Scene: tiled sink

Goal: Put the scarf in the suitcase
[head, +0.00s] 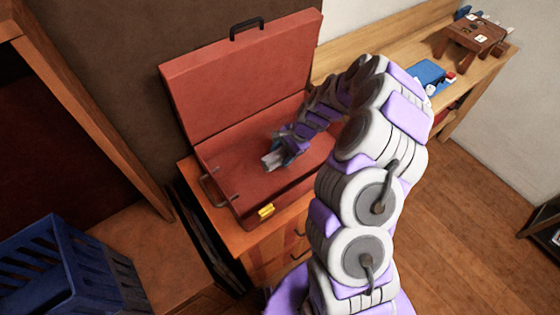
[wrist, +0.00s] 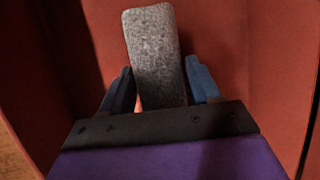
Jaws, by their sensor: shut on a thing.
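The red suitcase (head: 235,195) stands open on a wooden cabinet, its lid (head: 240,80) upright at the back. My gripper (head: 276,158) is inside the suitcase's open base. In the wrist view my gripper (wrist: 158,92) has its two blue fingers on either side of a grey, textured, folded piece that looks like the scarf (wrist: 153,50). The scarf sticks out past the fingertips, over the red interior. The scarf (head: 270,160) shows small and grey at the gripper's end in the head view. I cannot tell whether it touches the suitcase floor.
A blue crate (head: 65,270) stands at the lower left on a wooden surface. A wooden bench (head: 400,45) along the back wall bears a blue object (head: 428,73) and a small brown stool-like piece (head: 475,35).

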